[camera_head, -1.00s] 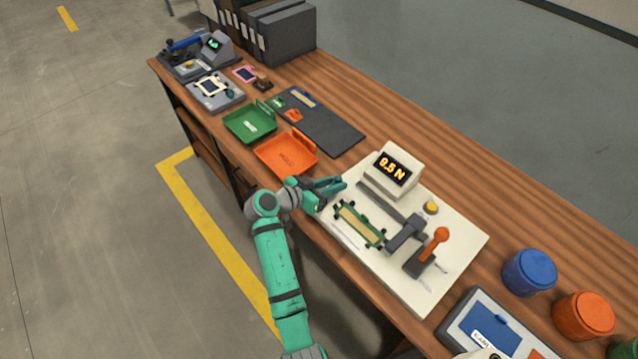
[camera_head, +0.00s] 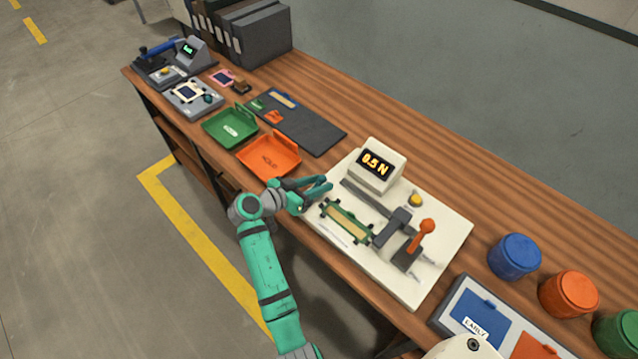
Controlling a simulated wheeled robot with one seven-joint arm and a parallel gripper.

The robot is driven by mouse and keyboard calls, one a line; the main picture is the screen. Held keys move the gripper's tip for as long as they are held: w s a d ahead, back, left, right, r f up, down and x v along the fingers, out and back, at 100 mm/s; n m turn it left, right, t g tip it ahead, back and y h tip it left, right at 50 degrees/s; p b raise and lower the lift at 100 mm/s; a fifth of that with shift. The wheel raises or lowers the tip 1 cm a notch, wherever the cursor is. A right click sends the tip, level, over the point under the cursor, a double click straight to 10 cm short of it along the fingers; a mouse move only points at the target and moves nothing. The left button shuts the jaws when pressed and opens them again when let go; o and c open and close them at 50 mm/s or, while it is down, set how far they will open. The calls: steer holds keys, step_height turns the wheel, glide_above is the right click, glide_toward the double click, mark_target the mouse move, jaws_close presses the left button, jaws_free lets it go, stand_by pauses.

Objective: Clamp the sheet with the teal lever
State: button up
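At the far left end of the bench, a small sheet (camera_head: 187,93) with a dark centre and pale border lies on a grey clamp plate (camera_head: 177,106). A small dark teal part, which looks like the lever (camera_head: 207,98), sits at the plate's right side. It is too small to tell its position. My gripper (camera_head: 325,184) is well to the right of it, above the near edge of the cream test stand. Its teal fingers point right, look slightly apart, and hold nothing I can see.
A green tray (camera_head: 215,138) and an orange tray (camera_head: 252,166) lie between my gripper and the clamp plate. A cream stand (camera_head: 410,285) carries a display box (camera_head: 388,150), a green-edged roller holder (camera_head: 346,222) and an orange-knobbed lever (camera_head: 427,226).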

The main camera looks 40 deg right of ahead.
steer(key=v, duration=1)
steer(key=shift+a, duration=0.15)
steer(key=shift+w, duration=0.1)
